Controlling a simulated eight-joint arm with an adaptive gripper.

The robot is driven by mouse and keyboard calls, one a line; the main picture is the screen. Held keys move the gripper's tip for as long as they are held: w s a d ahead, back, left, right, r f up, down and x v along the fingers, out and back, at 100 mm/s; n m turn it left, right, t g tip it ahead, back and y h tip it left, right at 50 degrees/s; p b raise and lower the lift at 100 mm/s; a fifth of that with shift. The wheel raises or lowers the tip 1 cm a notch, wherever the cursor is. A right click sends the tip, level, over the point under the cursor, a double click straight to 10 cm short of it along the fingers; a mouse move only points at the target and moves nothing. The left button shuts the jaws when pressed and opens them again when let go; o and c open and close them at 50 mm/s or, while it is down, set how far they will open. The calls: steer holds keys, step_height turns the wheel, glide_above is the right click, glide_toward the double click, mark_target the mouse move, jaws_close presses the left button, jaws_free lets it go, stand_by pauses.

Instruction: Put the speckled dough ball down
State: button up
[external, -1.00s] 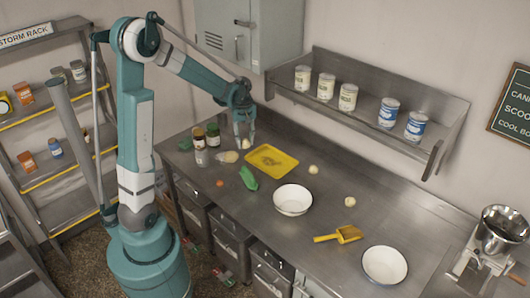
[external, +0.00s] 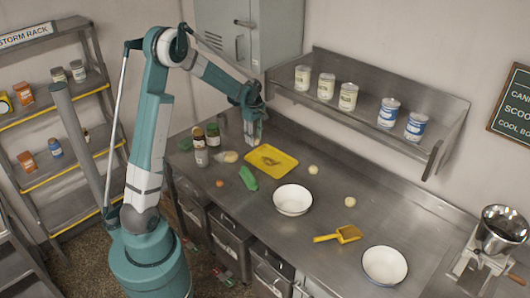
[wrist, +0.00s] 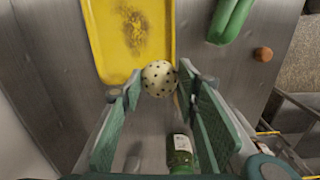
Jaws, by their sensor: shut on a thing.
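The speckled dough ball (wrist: 158,78) is pale with dark specks and sits between the fingertips of my gripper (wrist: 155,85) in the wrist view. My gripper is shut on it. In the external view my gripper (external: 254,138) is over the back of the steel counter, just behind the yellow tray (external: 292,160). The ball is small there and partly hidden by the fingers. In the wrist view the yellow tray (wrist: 105,45), with a dark patch on its surface, lies just beyond the ball. I cannot tell the ball's exact height above the counter.
Jars (external: 213,136) stand left of my gripper. A green object (external: 248,178) and a small brown ball (external: 220,182) lie in front of the tray. Plain dough balls (external: 313,169), white bowls (external: 292,212) and a yellow scoop (external: 346,234) are to the right.

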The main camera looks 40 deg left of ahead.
steer(key=shift+w+d+f+b, duration=0.15)
steer(key=shift+w+f+b, duration=0.1)
steer(key=shift+w+f, duration=0.5)
steer(key=shift+w+d+f+b, duration=0.1)
steer(key=shift+w+f+b, duration=0.15)
steer(key=shift+w+f, duration=0.5)
steer(key=shift+w+r, duration=0.2)
glide_above(260, 159)
steer(key=shift+s+d+f, duration=0.1)
steer(key=shift+s+f, duration=0.05)
steer(key=shift+f, duration=2.95)
steer(key=shift+f, duration=0.1)
steer(key=shift+f+p, duration=0.3)
steer(key=shift+f, duration=1.45)
steer(key=shift+f, duration=0.2)
steer(key=o, duration=0.9)
steer(key=shift+r, duration=0.2)
